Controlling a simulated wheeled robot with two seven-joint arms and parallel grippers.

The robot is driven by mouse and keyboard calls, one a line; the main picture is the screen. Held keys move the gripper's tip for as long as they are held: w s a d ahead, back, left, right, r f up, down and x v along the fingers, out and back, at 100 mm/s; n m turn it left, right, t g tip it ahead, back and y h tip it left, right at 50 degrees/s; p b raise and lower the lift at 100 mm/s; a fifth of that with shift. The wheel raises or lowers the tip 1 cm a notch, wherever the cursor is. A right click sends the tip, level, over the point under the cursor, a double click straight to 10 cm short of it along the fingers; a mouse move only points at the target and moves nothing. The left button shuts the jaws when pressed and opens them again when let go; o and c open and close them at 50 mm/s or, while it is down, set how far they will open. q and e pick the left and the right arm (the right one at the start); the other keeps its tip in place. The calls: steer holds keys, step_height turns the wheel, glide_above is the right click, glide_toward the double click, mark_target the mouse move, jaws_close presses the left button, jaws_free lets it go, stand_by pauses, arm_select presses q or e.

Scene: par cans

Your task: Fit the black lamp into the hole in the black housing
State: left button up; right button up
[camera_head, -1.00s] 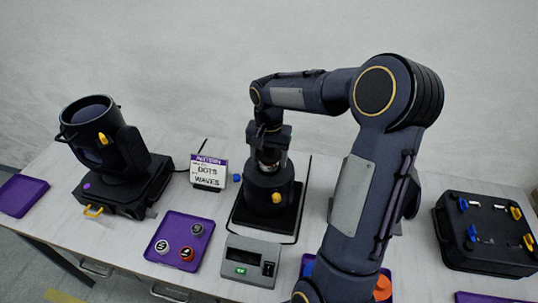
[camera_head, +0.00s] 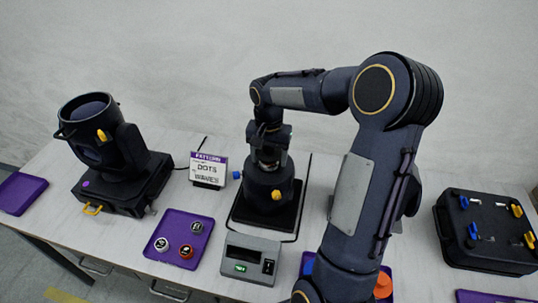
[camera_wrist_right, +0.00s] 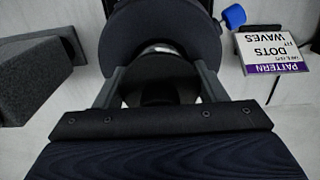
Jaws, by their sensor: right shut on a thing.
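The black housing (camera_head: 265,192) is a round upright body with a yellow knob, on a black base near the middle of the table. My right gripper (camera_head: 268,160) points down over its top. In the right wrist view the gripper (camera_wrist_right: 157,82) is shut on a dark round piece, the black lamp (camera_wrist_right: 150,92), with a silver band (camera_wrist_right: 158,48) beyond it. The housing's wide dark rim (camera_wrist_right: 120,35) lies just past the band. The hole is hidden, and I cannot tell how deep the lamp sits. My left gripper is not in view.
A purple tray (camera_head: 158,250) with several small round pieces lies front left of the housing. A grey box with a green display (camera_head: 250,262) stands in front. A pattern sign (camera_head: 208,171) and a blue knob (camera_head: 236,175) are to the left. A black case (camera_head: 490,255) is at right.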

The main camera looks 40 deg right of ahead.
steer(key=shift+f, duration=0.2)
steer(key=o, duration=1.2)
step_height(320, 180, up, 8)
steer(key=p, duration=0.6)
steer(key=shift+s+a+r, duration=0.15)
steer(key=shift+s+a, duration=0.05)
steer(key=s+a+n+t+y+b, duration=0.1)
steer(key=s+a+n+t, duration=0.1)
steer(key=s+a, duration=0.3)
steer(key=s+a+r+n+t+y+b, duration=0.1)
steer(key=s+a+n, duration=0.2)
steer(key=s+a, duration=0.2)
steer(key=s+a+n+t+y+b, duration=0.1)
steer(key=s+a+n+t, duration=0.1)
steer(key=s+a, duration=0.3)
steer(key=shift+s+a+r+n+t+y, duration=0.15)
steer(key=shift+s+n, duration=0.1)
steer(key=shift+s, duration=0.55)
steer(key=shift+s+a+r+n+t+y, duration=0.1)
steer(key=shift+s+n, duration=0.2)
steer(key=shift+s, duration=0.5)
steer(key=shift+s+a+r+n+t+y, duration=0.15)
steer(key=shift+s+n, duration=0.1)
steer(key=shift+s, duration=0.55)
